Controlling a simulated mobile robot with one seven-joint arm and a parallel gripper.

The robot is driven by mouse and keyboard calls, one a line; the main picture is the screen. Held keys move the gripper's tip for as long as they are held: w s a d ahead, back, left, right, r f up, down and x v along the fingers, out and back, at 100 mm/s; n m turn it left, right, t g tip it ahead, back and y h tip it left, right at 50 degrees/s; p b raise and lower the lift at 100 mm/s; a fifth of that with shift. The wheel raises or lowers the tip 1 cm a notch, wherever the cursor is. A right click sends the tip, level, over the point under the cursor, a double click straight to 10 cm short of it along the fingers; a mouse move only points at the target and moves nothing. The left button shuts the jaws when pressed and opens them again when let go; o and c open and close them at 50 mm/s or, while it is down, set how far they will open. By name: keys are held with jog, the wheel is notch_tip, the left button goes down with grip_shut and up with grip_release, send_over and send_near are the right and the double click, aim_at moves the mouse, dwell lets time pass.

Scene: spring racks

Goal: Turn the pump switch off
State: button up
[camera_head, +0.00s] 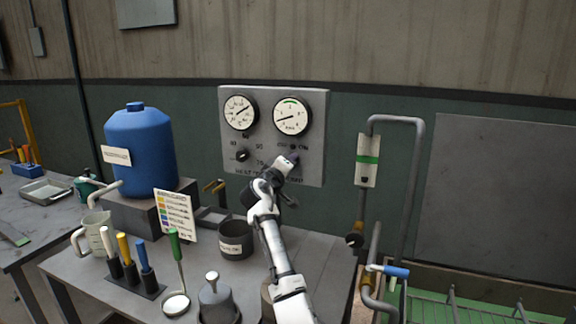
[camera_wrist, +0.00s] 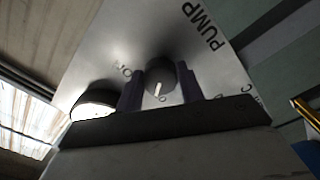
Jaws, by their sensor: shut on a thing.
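The pump switch is a round dark knob with a white pointer line; it shows in the wrist view (camera_wrist: 160,75) on a grey panel, near the printed word PUMP. The pointer line faces the lower edge of that view, a little to the left. My gripper (camera_wrist: 162,88) has its two dark purple fingers on either side of the knob, shut on it. In the head view my gripper (camera_head: 293,157) reaches the lower right of the grey panel (camera_head: 316,125) and largely hides the switch. Part of the OFF and ON lettering shows above it there.
Two round gauges (camera_head: 240,113) (camera_head: 291,116) sit above, and another knob (camera_head: 242,155) is to the left on the panel. A blue tank (camera_head: 140,148), a dark pot (camera_head: 235,240) and a tool holder (camera_head: 134,284) stand on the bench. Pipes (camera_head: 408,185) rise at right.

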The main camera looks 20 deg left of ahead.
jog(key=shift+r, duration=0.1)
jog(key=o, duration=1)
jog(key=s, duration=0.9)
jog(key=s+b, duration=0.1)
jog(key=s, duration=0.3)
jog(key=shift+s+a+f, duration=0.25)
jog(key=shift+s, duration=0.15)
